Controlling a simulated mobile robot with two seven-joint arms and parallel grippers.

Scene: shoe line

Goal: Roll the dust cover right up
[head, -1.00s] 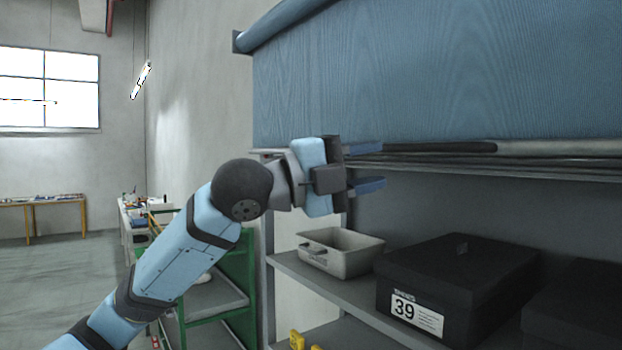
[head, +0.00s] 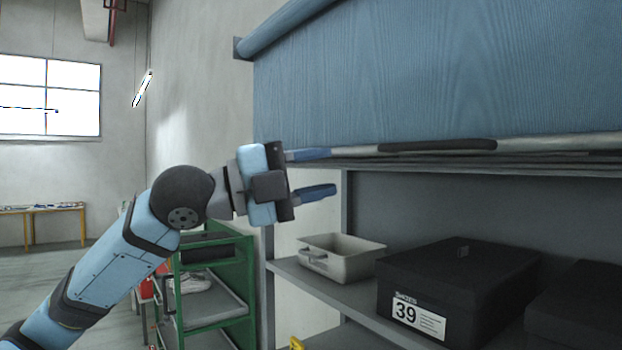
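The blue dust cover (head: 420,80) hangs from its roll (head: 285,27) at the top of the shelving. Its lower edge carries a grey bar with a dark grip (head: 437,145), level with the top of the shelf opening. My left gripper (head: 326,173) is open, with its two blue fingers apart and nothing between them. It is left of the dark grip, and its upper finger overlaps the bar's left end in the picture; I cannot tell whether they touch. My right gripper is not in view.
Under the cover, a shelf holds a grey bin (head: 345,262) and a black box marked 39 (head: 455,285), with another dark box (head: 580,305) at right. A green rack (head: 243,290) stands left of the shelving. Open floor lies at far left.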

